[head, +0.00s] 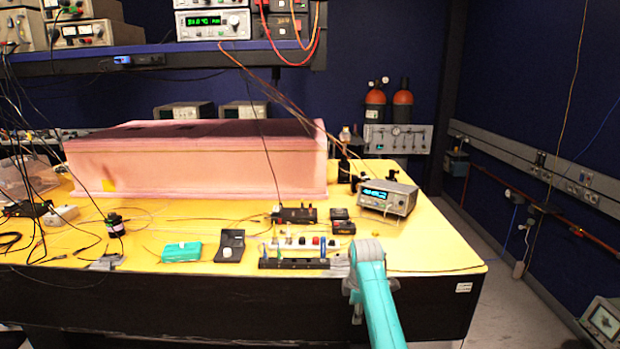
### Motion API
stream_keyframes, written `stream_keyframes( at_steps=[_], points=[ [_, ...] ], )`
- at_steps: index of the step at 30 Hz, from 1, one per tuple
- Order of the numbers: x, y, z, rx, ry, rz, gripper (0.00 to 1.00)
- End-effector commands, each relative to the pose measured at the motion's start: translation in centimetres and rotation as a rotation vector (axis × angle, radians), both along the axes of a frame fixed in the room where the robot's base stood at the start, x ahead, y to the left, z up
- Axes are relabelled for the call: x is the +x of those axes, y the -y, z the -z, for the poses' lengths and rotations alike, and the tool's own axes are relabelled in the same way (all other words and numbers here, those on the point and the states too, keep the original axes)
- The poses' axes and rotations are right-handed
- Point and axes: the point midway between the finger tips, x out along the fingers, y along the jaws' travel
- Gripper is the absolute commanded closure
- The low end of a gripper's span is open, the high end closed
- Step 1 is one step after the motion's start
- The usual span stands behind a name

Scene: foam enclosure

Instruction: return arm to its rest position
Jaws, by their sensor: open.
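My teal arm rises from the bottom edge, right of the middle, and bends at a grey-capped joint in front of the yellow table's (440,240) front edge. My gripper (357,312) is small and dark, hanging down beside the arm just in front of the table's dark side. It is open, and I see nothing held in it. Part of it is hidden behind the teal link. The pink foam enclosure (200,165) stands at the back of the table, well away from my gripper.
A black rack with small tools (294,263) lies at the table edge, close left of my arm. A black open case (229,246), a teal box (181,252) and a grey meter (388,197) stand on the table. Cables hang at left.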

Motion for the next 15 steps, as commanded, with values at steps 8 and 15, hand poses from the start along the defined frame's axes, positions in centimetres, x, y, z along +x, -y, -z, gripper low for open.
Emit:
stream_keyframes(
  at_steps=[8,15],
  points=[
    [-4.5,0.9,11.1,0.048,0.113,0.165,0.47],
    [-9.9,1.6,18.4,0.104,0.211,0.305,0.47]
  ],
)
